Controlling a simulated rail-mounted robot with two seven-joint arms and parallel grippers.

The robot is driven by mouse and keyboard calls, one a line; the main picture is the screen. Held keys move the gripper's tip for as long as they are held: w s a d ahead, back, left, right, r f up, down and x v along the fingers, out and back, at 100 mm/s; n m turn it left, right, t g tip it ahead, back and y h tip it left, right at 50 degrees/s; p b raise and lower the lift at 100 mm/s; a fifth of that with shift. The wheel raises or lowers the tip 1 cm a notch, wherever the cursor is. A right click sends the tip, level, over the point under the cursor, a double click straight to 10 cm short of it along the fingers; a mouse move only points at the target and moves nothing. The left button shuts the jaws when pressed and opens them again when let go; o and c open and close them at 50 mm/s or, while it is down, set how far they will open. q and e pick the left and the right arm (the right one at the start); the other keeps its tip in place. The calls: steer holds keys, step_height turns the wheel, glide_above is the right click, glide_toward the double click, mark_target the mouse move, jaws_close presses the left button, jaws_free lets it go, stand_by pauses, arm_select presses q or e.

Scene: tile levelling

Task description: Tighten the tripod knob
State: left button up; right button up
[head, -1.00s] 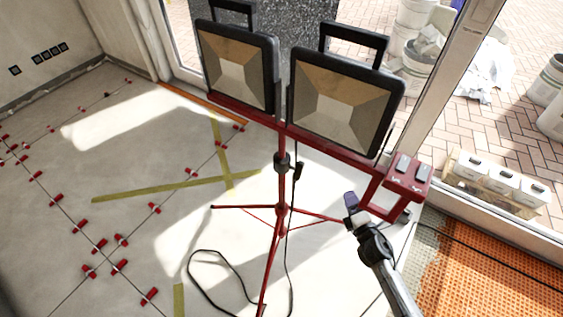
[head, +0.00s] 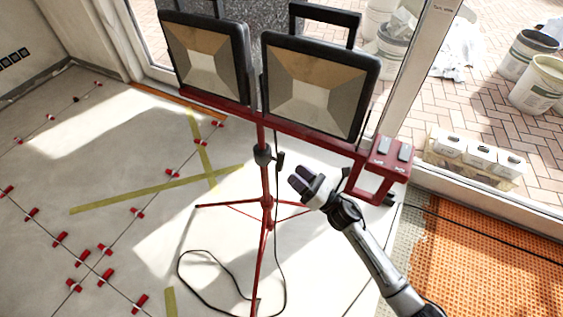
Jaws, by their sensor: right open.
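A red tripod (head: 267,202) stands on the tiled floor and carries two square work lights, a left one (head: 208,62) and a right one (head: 318,85). A black knob or clamp (head: 263,155) sits on its pole below the crossbar, with a small dark lever part (head: 280,160) at its right. My right gripper (head: 297,181) is open and empty, to the right of the pole and a little lower than the knob. It appears apart from the knob; the depth between them is hard to tell. My left gripper is not in view.
A black cable (head: 205,285) loops on the floor by the tripod legs. Red levelling wedges (head: 104,249) dot the tiles at left. Orange matting (head: 490,265) lies at right.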

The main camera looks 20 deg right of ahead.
mark_target(281, 161)
steer(key=shift+b+x, duration=0.7)
steer(key=shift+x, duration=2.5)
steer(key=shift+c, duration=0.3)
jaws_close()
